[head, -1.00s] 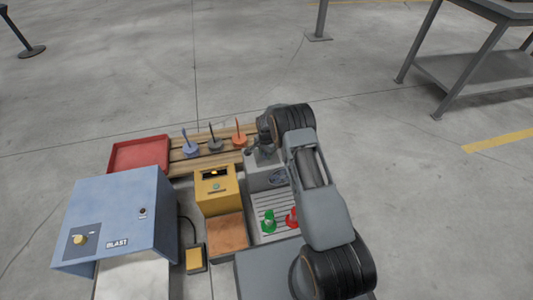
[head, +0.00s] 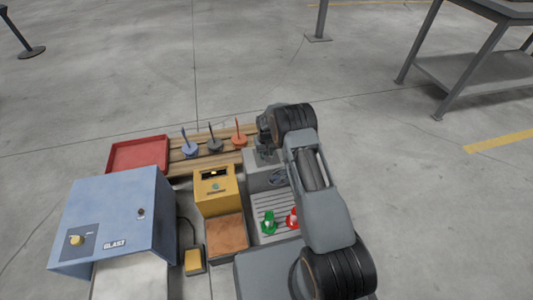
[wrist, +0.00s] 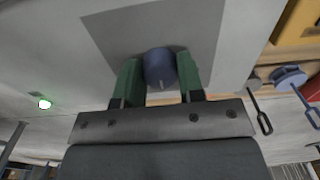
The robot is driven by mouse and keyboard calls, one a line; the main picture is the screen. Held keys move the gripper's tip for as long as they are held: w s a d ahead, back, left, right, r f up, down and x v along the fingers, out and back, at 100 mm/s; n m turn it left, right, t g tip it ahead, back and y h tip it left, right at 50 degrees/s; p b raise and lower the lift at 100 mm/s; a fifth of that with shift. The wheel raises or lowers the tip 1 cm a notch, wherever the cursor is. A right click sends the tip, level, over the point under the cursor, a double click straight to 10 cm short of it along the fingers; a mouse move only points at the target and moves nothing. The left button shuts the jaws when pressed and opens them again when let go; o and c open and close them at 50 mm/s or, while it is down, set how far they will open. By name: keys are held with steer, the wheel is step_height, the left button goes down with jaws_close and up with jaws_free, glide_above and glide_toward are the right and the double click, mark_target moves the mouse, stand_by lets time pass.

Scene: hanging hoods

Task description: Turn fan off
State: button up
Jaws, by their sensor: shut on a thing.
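A round dark blue knob (wrist: 159,68) sits on a grey panel (wrist: 205,35) in the wrist view. A small pale mark shows at its lower edge. My gripper (wrist: 160,72) has its two green fingers on either side of the knob, shut on it. In the head view my gripper (head: 264,152) is at the far end of a grey hood unit (head: 256,183), and my arm hides part of it. A dark round fan (head: 279,178) shows in that unit. The knob is hidden in the head view, and I cannot tell whether the fan spins.
Green (head: 269,222) and red (head: 292,218) pieces stand on the slatted grey surface. A yellow box (head: 217,193) and a blue BLAST cabinet (head: 115,220) are to the left. Several pegged pieces on a wooden rack and a red tray (head: 138,154) lie behind.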

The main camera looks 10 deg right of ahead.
steer(key=n, duration=1.1)
steer(key=shift+n, duration=0.5)
stand_by(0.3)
steer(key=o, duration=0.9)
step_height(320, 180, up, 14)
steer(key=p, duration=0.4)
